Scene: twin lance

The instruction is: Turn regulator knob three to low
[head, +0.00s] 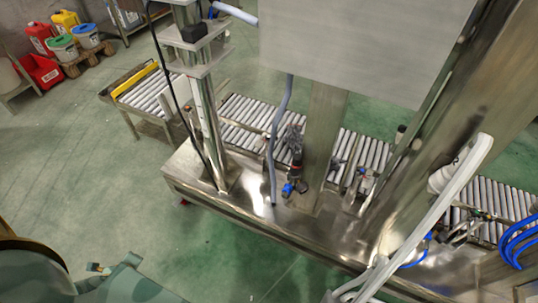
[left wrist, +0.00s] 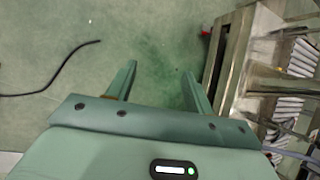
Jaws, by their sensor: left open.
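Regulator knob three cannot be told apart for certain. In the head view a dark regulator-like fitting with a red band and a blue end (head: 292,183) stands on the steel machine frame (head: 262,212), and a smaller fitting with blue parts (head: 363,182) is to its right. No markings or knob settings are readable. My left gripper (left wrist: 160,80) is open and empty in the left wrist view, its two green fingers apart above bare floor, left of the steel frame. Green parts of my left arm show at the lower left of the head view, well away from the fittings. My right gripper is not in view.
A roller conveyor (head: 240,112) runs behind the frame. A steel cabinet (head: 370,45), upright posts, a grey hose (head: 280,120) and blue tubes (head: 515,240) crowd the machine. A black cable (left wrist: 60,82) lies on the floor. Open green floor (head: 90,170) is at left.

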